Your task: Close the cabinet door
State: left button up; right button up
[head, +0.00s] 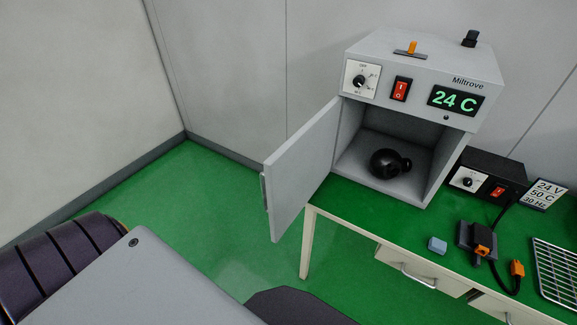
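The grey cabinet (480,75) stands on a green-topped table, with a control panel above its opening. Its door (305,167) is hinged on the left side of the opening and stands wide open, swung out past the table's left edge. A handle (264,190) shows at the door's free edge. A black rounded object (386,162) with a knob lies inside the cabinet. Neither gripper can be made out. Parts of my own body fill the lower left.
A black power box (487,178), a small blue block (437,245), a dark device with orange connectors (478,238) and a wire rack (556,270) are on the table (400,220). Drawers (428,270) are below. The green floor (200,220) left of the door is clear.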

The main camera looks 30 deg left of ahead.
aim_at(295, 171)
jog(key=j+z, duration=0.25)
jog(key=j, duration=0.85)
jog(key=i+j+z, duration=0.1)
jog(key=j, duration=0.2)
jog(key=i+j, duration=0.1)
jog(key=j, duration=0.25)
jog(key=i+j+z, duration=0.15)
jog(key=j, duration=0.15)
